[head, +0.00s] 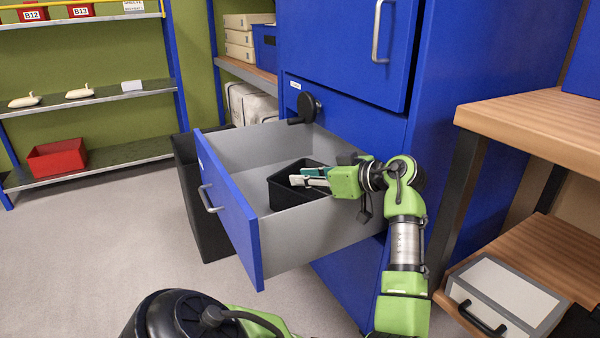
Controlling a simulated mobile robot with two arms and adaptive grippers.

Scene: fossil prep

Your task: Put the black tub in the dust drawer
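The black tub (284,192) is inside the dust drawer (230,212), an open blue-fronted drawer with grey walls. The tub looks upright and seems to rest on the drawer floor near the right wall; its right part is hidden by that wall and my gripper. My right gripper is out of view.
The blue cabinet (345,135) has a black knob or handle (307,106) above the drawer. A dark bin (200,215) stands behind the drawer front. Wooden shelves (535,125) at right hold a grey-white case (505,295). A red bin (57,160) sits on the left rack. The floor at left is clear.

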